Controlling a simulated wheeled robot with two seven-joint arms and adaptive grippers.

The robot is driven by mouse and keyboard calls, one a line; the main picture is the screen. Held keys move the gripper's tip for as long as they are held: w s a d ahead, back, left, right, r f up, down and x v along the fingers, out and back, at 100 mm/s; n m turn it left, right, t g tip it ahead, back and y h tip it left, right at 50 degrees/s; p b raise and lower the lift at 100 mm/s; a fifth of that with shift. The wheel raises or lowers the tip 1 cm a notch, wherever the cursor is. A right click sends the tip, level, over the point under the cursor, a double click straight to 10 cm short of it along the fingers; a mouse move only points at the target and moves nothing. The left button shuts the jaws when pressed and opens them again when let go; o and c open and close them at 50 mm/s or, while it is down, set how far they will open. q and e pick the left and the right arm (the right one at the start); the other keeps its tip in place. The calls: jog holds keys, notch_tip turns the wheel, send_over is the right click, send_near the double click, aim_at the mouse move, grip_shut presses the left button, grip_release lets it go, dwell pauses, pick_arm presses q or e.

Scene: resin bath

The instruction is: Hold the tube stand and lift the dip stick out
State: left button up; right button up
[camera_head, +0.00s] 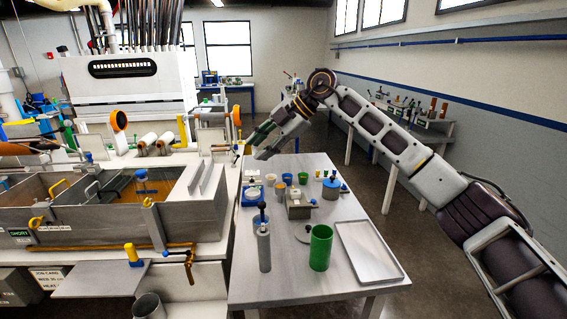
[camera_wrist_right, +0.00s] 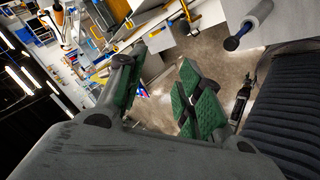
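The tube stand (camera_head: 264,252) is a grey upright cylinder near the front left of the table. In the right wrist view, a grey cylinder (camera_wrist_right: 256,18) with a dark blue knob (camera_wrist_right: 231,43), apparently the same pair, shows at the upper right. My right gripper (camera_head: 259,143) is raised above the table's far left part, apart from the stand. Its green pads (camera_wrist_right: 163,88) are spread with nothing between them. My left gripper is not in view.
A green cup (camera_head: 320,248) stands right of the stand, and a flat tray (camera_head: 368,252) lies beyond it. Small cups and a grey block (camera_head: 299,208) stand further back. The resin bath (camera_head: 100,222) with its pipes borders the table's left side.

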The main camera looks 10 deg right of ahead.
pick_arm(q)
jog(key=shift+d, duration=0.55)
pick_arm(e)
jog(key=s+d+f+m+g+h, duration=0.1)
jog(key=s+d+f+m+h, duration=0.2)
jog(key=m, duration=0.5)
jog(key=shift+d+f+g, duration=0.4)
jog(key=shift+d+f, duration=0.05)
jog(key=shift+d, duration=0.5)
jog(key=shift+s, duration=0.1)
